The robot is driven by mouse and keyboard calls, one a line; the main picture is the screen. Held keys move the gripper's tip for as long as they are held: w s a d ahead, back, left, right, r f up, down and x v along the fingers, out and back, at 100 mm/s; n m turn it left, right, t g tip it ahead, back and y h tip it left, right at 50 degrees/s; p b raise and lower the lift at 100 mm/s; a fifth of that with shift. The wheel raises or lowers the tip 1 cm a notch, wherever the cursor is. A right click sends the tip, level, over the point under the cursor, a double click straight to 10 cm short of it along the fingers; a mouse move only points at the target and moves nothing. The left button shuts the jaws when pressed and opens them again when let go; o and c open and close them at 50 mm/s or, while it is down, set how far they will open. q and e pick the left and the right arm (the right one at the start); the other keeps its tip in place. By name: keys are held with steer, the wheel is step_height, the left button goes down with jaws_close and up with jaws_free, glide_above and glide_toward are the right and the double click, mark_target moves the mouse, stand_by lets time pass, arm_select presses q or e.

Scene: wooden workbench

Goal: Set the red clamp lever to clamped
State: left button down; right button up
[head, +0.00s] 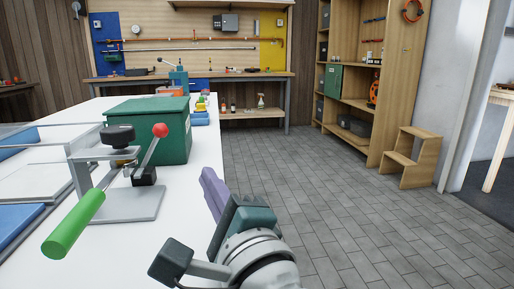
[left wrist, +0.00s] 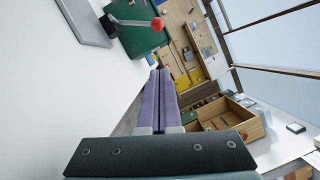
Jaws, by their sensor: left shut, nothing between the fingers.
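The red clamp lever (head: 160,130) is a thin metal rod with a red ball. In the head view it rises at a tilt, up and to the right, from a black block on a grey metal fixture (head: 137,205). The fixture also has a black knob (head: 117,135) and a green handle (head: 75,225). My left gripper (head: 207,178), with purple fingers, is shut and empty, to the right of and apart from the lever, beside the table's edge. In the left wrist view, the red ball (left wrist: 158,23) shows beyond the shut fingertips (left wrist: 160,74). My right gripper is not in view.
A dark green box (head: 160,125) stands on the white table (head: 180,195) just behind the lever. Trays (head: 25,180) lie at the left. Small coloured items (head: 201,104) sit farther back. The floor (head: 330,180) right of the table is clear.

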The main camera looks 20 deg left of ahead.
mark_target(153, 148)
arm_select(q)
steer(key=shift+w+a+r, duration=0.1)
steer(key=shift+w+a, duration=0.2)
steer(key=shift+a, duration=0.1)
steer(key=b+x, duration=0.1)
steer(key=x, duration=0.7)
steer(key=shift+w+a, duration=0.2)
steer(key=a, duration=0.1)
steer(key=a+r+p, duration=0.1)
steer(key=a, duration=0.1)
steer(key=shift+a+r, duration=0.1)
steer(key=shift+r, duration=0.05)
steer(key=shift+a, duration=0.4)
steer(key=shift+r, duration=0.1)
